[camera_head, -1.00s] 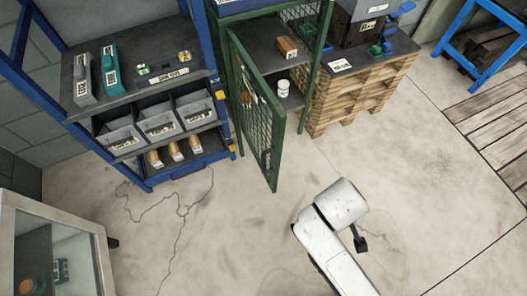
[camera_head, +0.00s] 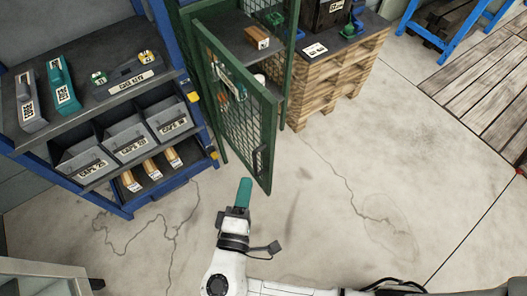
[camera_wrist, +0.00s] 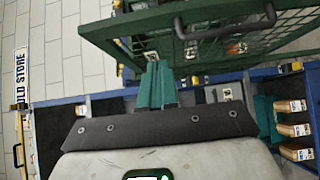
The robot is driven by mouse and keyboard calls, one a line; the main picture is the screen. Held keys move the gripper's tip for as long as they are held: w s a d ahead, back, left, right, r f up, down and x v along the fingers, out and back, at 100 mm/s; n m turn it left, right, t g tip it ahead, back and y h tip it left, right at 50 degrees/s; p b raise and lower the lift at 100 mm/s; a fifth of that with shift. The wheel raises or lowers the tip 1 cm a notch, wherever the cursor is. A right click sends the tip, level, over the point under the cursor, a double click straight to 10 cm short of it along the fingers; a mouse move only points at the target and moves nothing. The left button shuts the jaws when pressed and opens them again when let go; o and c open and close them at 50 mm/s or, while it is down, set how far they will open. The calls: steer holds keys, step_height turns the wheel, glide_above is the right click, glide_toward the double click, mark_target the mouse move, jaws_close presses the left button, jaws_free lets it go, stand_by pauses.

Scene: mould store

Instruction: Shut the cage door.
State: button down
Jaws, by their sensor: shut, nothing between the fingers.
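The green cage door (camera_head: 238,110) with wire mesh stands open, swung out from the front of the green cage (camera_head: 292,70). Its dark handle (camera_head: 257,160) is on the free edge. My gripper (camera_head: 243,192), with teal fingers, is shut and empty, left of the door's lower free corner in the head view. In the wrist view the door (camera_wrist: 240,50) with its handle (camera_wrist: 225,24) fills the top right, and my fingers (camera_wrist: 157,85) point towards its lower left part. I cannot tell whether they touch it.
A blue rack (camera_head: 120,205) with grey bins and wooden-handled items stands left of the cage. A wooden block (camera_head: 257,38) lies inside the cage. Stacked pallets (camera_head: 325,85) stand to its right. The concrete floor (camera_head: 330,200) in front is clear.

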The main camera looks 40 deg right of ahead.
mark_target(268, 140)
steer(key=x, duration=0.3)
steer(key=s+d+x, duration=0.1)
steer(key=x, duration=0.2)
steer(key=p+x, duration=0.1)
steer(key=x, duration=0.2)
steer(key=shift+s+d, duration=0.15)
steer(key=shift+d, duration=0.35)
steer(key=shift+d+f, duration=0.1)
steer(key=shift+d, duration=0.4)
